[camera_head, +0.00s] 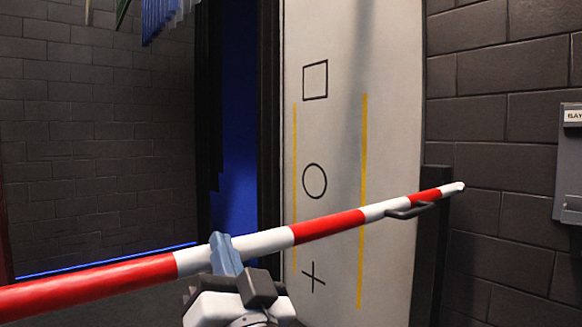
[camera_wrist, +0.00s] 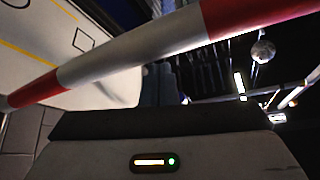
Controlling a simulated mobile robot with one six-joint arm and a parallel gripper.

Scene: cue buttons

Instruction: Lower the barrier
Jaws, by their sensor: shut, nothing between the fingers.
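The barrier (camera_head: 330,227) is a red and white striped pole. In the head view it slants from the lower left up to a white tip at the right. A dark handle (camera_head: 410,211) sits near that end. My gripper (camera_head: 222,245) is shut and empty, with its blue-grey fingers overlapping a white stretch of the pole. In the wrist view the barrier (camera_wrist: 132,55) crosses above my gripper (camera_wrist: 160,80) and hides the fingertips. I cannot tell whether they touch the pole.
A dark post (camera_head: 431,250) stands by the pole's right end. Behind is a pale panel (camera_head: 335,130) marked with a square, a circle, a cross and yellow lines. A grey box (camera_head: 568,165) is on the right brick wall. A blue-lit opening (camera_head: 238,130) is left of the panel.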

